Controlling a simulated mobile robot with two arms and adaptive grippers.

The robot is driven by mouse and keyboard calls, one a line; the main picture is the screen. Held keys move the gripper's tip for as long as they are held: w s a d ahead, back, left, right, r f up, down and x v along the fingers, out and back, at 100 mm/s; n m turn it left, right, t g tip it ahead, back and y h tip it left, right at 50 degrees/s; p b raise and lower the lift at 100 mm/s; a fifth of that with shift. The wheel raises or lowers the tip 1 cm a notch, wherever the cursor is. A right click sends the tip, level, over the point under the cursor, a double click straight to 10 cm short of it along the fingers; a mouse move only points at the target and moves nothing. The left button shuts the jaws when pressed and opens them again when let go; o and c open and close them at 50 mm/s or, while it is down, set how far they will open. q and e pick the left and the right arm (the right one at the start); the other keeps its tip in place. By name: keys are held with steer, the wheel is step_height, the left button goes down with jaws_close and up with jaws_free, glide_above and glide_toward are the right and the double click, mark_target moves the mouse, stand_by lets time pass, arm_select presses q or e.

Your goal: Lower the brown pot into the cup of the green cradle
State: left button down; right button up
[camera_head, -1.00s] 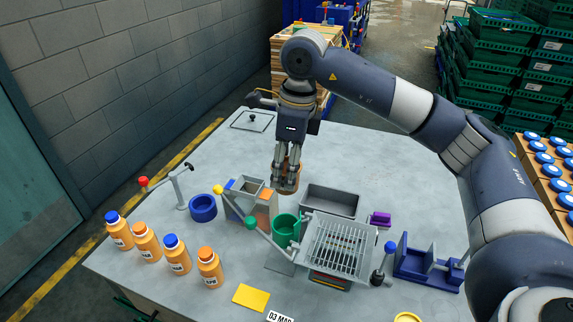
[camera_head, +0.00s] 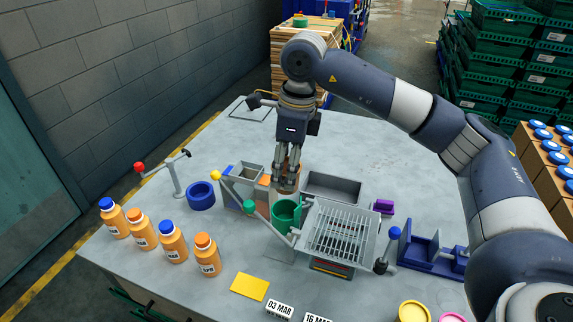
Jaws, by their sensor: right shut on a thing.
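My right gripper (camera_head: 287,172) points down and is shut on the brown pot (camera_head: 286,186). The pot is upright, just behind the green cradle (camera_head: 286,214) in the picture. The cradle is a green cup open at the top, with a lever arm ending in a green knob at its left. The cup's inside looks empty. The pot's lower edge overlaps the cup's back rim in this view, so I cannot tell the gap between them. My left gripper is not in view.
A wire rack (camera_head: 342,236) and a grey tray (camera_head: 332,187) stand right of the cradle. A blue ring (camera_head: 201,196) and several orange bottles (camera_head: 173,242) are at left. A yellow card (camera_head: 249,287) lies in front. The table's back is mostly clear.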

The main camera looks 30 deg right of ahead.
mark_target(287, 192)
steer(key=shift+f+b, duration=2.85)
steer(key=shift+f, duration=0.95)
steer(key=shift+f+b, duration=0.65)
steer(key=shift+f, duration=0.15)
steer(key=o, duration=1.2)
steer(key=shift+r, duration=0.1)
